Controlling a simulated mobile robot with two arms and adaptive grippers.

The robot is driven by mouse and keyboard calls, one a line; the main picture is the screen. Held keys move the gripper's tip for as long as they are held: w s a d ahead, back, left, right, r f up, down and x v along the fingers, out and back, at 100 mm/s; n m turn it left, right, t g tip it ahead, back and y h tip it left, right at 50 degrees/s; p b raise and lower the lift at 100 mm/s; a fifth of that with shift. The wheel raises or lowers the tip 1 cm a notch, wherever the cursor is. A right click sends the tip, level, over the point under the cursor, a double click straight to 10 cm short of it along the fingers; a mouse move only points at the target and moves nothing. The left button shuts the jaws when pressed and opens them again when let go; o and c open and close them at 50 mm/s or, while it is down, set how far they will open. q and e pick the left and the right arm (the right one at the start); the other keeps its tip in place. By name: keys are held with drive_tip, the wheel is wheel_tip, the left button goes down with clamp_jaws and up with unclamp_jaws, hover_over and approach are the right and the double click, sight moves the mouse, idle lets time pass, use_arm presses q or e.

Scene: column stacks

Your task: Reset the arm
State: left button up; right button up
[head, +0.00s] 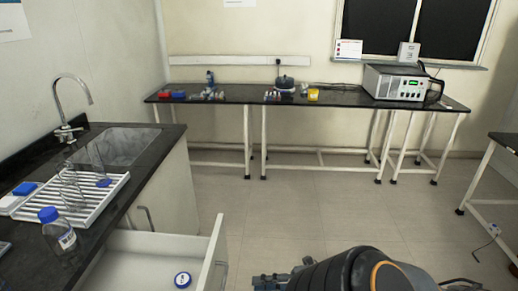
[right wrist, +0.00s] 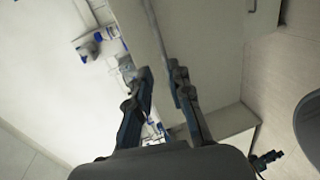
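My right arm shows at the bottom of the head view, right of the open drawer (head: 140,250). The right gripper (head: 272,283) is only partly in the head view, at the lower edge. In the right wrist view its two fingers (right wrist: 162,73) stand apart with a clear gap and nothing held between them. My left arm and left gripper do not show in either view.
The dark counter (head: 112,207) at left holds a sink (head: 118,145), a white rack (head: 85,207) and a blue-capped bottle (head: 57,230). A back bench (head: 235,98) bears a grey instrument (head: 397,83). The middle floor is clear.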

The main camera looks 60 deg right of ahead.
idle(0.4)
drive_tip(key=s+a+f+m+g+h, duration=0.1)
drive_tip(key=s+f+m+g+h, duration=0.2)
drive_tip(key=f+m, duration=0.7)
drive_tip(key=s+a+f+m+g+h, duration=0.1)
drive_tip(key=s+f+m+g+h, duration=0.2)
drive_tip(key=f, duration=1.3)
drive_tip(key=s+a+f+m+g, duration=0.3)
drive_tip(key=s+a+f, duration=0.3)
drive_tip(key=a+f, duration=0.2)
drive_tip(key=s+a+f+m+g, duration=0.4)
drive_tip(key=s+a+f, duration=0.2)
drive_tip(key=a, duration=0.5)
wheel_tip(320, 180, down, 2)
drive_tip(key=shift+a+f, duration=0.25)
drive_tip(key=shift+a, duration=0.05)
